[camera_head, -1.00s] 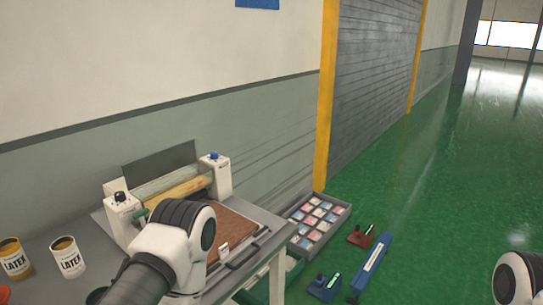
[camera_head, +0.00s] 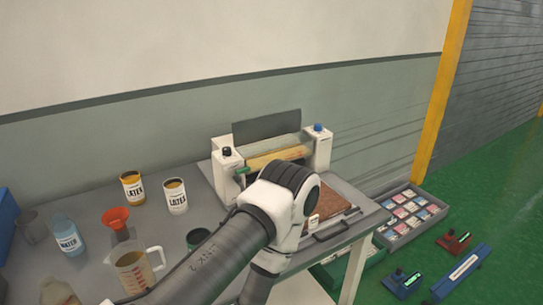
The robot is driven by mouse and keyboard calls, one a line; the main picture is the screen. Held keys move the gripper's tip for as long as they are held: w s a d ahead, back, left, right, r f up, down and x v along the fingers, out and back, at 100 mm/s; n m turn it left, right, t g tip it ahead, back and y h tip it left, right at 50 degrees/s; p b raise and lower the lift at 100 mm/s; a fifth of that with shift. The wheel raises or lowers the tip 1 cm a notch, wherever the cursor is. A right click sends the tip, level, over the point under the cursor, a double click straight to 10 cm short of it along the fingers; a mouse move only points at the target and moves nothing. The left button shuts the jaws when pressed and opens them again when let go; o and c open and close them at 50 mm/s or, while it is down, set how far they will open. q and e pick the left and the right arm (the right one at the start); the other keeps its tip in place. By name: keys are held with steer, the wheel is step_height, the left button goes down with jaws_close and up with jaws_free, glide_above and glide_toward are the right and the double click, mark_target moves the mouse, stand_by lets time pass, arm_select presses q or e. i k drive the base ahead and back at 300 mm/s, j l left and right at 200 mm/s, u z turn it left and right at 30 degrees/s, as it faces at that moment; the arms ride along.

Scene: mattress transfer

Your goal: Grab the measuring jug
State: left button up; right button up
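The measuring jug (camera_head: 133,274) is a clear jug with red markings and a handle on its right side. It stands upright on the grey table at the lower left and holds a brownish liquid. Its lower part is cut off by my arm. My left arm crosses in front of the table, to the right of the jug, and its white joint bends down toward the bottom edge. My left gripper is not visible. My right arm and gripper are out of view.
A roller machine (camera_head: 228,166) is farther right on the table (camera_head: 95,203). A tray of colored cards (camera_head: 437,213) and tools lie on the floor.

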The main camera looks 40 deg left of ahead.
mark_target(130, 261)
steer(key=u, duration=2.2)
steer(key=k+j, duration=0.15)
steer(key=i+j, duration=0.1)
steer(key=j, duration=0.25)
steer(key=i, duration=0.2)
